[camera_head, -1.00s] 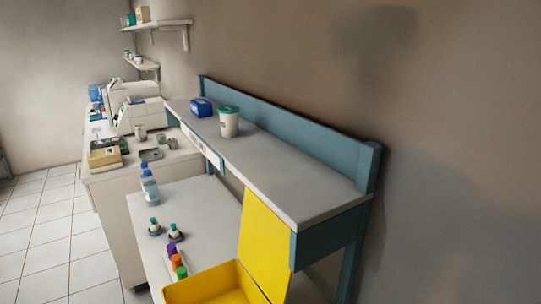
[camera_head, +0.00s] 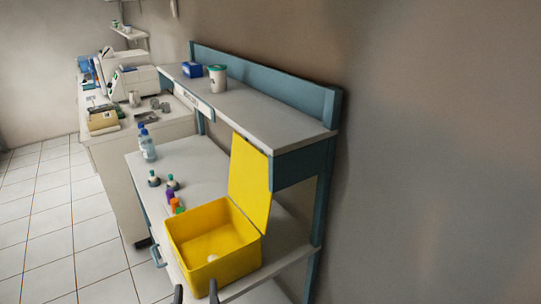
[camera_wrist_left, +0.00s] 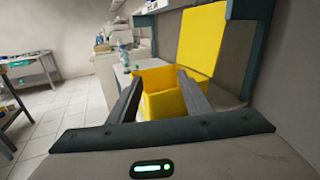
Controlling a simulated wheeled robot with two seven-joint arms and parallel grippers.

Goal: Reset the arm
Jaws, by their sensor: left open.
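My left gripper (camera_head: 196,291) shows at the bottom edge of the head view, just in front of the yellow box; only its two dark fingertips are in view. In the left wrist view its two fingers (camera_wrist_left: 158,88) are spread apart with nothing between them. The open yellow box (camera_head: 213,272) stands on the lower shelf with its lid raised, and a small white thing lies inside. The box also shows beyond the fingers in the left wrist view (camera_wrist_left: 165,104). My right gripper is in neither view.
The lower shelf (camera_head: 200,165) also holds two bottles (camera_head: 147,145), small dark-based bottles and coloured-capped tubes (camera_head: 174,203). The upper shelf (camera_head: 260,115) bears a white tub (camera_head: 217,79) and a blue box (camera_head: 192,69). Tiled floor (camera_head: 45,225) at left is clear.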

